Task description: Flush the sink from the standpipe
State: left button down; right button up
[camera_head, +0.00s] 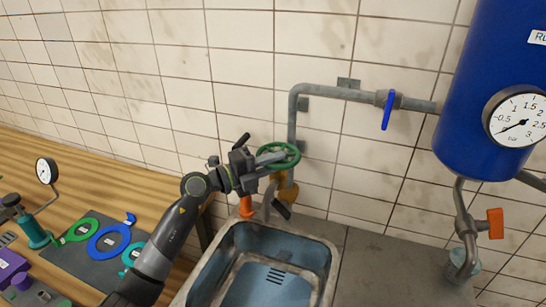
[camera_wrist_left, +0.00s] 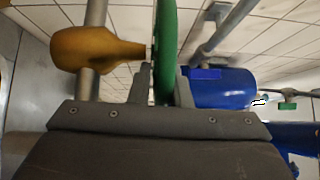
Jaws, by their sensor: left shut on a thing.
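The standpipe (camera_head: 292,118) rises behind the sink (camera_head: 322,250) and bends right along the wall. A green handwheel (camera_head: 296,155) sits on its brass valve (camera_head: 288,192). My left gripper (camera_head: 258,163) is shut on the handwheel's rim; in the left wrist view the green rim (camera_wrist_left: 165,45) stands between the fingers (camera_wrist_left: 160,88), with the brass body (camera_wrist_left: 95,48) beside it. A blue lever (camera_head: 387,110) on the horizontal pipe hangs down, crosswise to it. The sink's basin looks bluish; I cannot tell if it holds water. No stream shows. My right gripper is out of view.
A blue tank (camera_head: 475,90) with a dial gauge (camera_head: 518,117) hangs at right, an orange lever (camera_head: 495,223) below it. At left, a wooden bench (camera_head: 90,175) bears a dark mat with green and blue rings (camera_head: 108,241). An orange object (camera_head: 247,207) stands behind the sink.

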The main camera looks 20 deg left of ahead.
pick_arm(q)
jog(key=shift+r, duration=0.35)
jog(key=c, duration=1.5)
grip_release()
jog(key=shift+o, duration=0.2)
jog(key=shift+d+f, duration=0.1)
jog(key=shift+s+f, duration=0.1)
jog(key=shift+f, duration=0.05)
jog(key=shift+s+a+f, duration=0.1)
jog(key=shift+s+a, duration=0.05)
jog(key=shift+a, duration=0.2)
jog(key=r+b+v, duration=0.1)
jog(key=b+v, duration=0.6)
jog(key=v, duration=0.9)
jog(key=shift+s+a+f, duration=0.2)
jog(key=shift+s+f, duration=0.05)
jog(key=shift+f, duration=0.1)
